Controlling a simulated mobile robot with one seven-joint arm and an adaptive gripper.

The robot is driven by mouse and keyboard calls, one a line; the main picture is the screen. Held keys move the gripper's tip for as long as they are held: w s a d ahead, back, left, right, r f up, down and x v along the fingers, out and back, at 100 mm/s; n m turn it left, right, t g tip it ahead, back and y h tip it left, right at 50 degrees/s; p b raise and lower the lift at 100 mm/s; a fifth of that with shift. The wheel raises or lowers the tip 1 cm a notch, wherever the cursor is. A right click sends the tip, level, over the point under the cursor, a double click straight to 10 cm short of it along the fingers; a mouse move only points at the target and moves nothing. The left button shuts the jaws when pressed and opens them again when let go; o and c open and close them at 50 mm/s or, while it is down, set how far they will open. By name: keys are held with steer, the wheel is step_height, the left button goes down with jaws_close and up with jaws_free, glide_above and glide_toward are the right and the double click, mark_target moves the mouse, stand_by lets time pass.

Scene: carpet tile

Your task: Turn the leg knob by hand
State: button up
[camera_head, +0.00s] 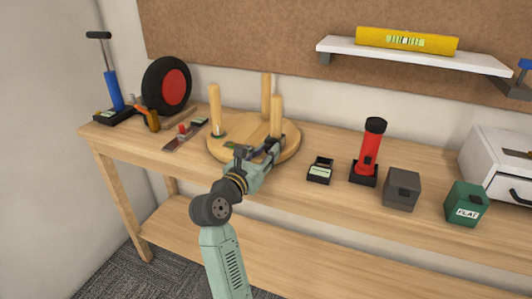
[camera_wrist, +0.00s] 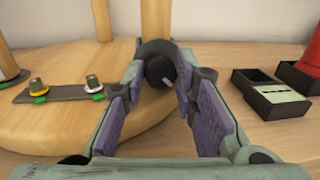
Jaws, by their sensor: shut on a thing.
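A round wooden stool seat (camera_head: 222,153) lies upside down on the bench, with several legs pointing up; one is the front right leg (camera_head: 277,112). In the wrist view a black knob (camera_wrist: 159,69) with a pale pointer mark sits at the base of the nearest leg (camera_wrist: 156,22). My gripper (camera_head: 272,148) reaches to the front right of the seat. In the wrist view its purple-padded fingers (camera_wrist: 160,82) stand on either side of the knob and are closed on it. The fingertips hide the knob's sides. In the head view the knob is hidden.
A small black tray (camera_head: 320,170) and a red flashlight (camera_head: 370,148) stand to the right. A wheel (camera_head: 168,86) stands at the back left. The bench front (camera_head: 290,205) is clear.

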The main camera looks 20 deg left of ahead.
jaws_close()
steer(key=n+p, duration=0.1)
steer(key=p, duration=0.2)
steer(key=shift+r+n, duration=0.3)
steer(key=shift+n, duration=0.1)
steer(key=shift+f+n+p, duration=0.25)
steer(key=shift+n+p, duration=0.35)
steer(key=shift+p, duration=0.25)
steer(key=o, duration=0.6)
jaws_free()
steer(key=s, duration=0.4)
steer(key=s+a, duration=0.1)
steer(key=s, duration=0.7)
steer(key=shift+a+f, duration=0.25)
steer(key=shift+a, duration=0.15)
steer(key=shift+w, duration=0.1)
